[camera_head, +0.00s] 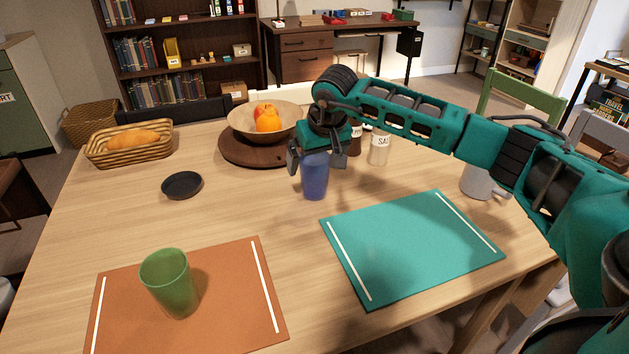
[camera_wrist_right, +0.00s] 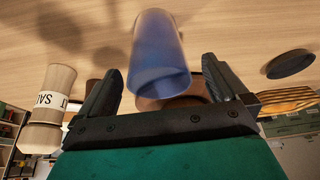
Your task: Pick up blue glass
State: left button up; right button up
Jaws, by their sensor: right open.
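The blue glass (camera_head: 315,178) stands upright on the wooden table, near its middle, behind the teal placemat. It also shows in the right wrist view (camera_wrist_right: 157,58), in front of the gap between the fingers. My right gripper (camera_head: 317,161) is open at the upper part of the glass in the head view, with a finger to the left of it. In the right wrist view the open fingers (camera_wrist_right: 162,85) are to either side of the glass, with visible gaps, so they do not grip it. My left gripper is not in view.
A salt shaker (camera_head: 379,149) stands right of the glass, and a fruit bowl (camera_head: 245,125) on a round wooden board (camera_head: 236,154) is behind it. A green glass (camera_head: 169,283) stands on the orange placemat (camera_head: 235,323). A dark dish (camera_head: 182,186) is at left. A mug (camera_head: 478,182) is at right.

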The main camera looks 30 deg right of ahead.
jog(key=x, duration=0.4)
jog(key=shift+w+d+f+b, duration=0.1)
jog(key=shift+f+b, duration=0.3)
jog(key=shift+r, duration=0.1)
jog(key=c, duration=1.2)
jog(key=shift+o, duration=0.2)
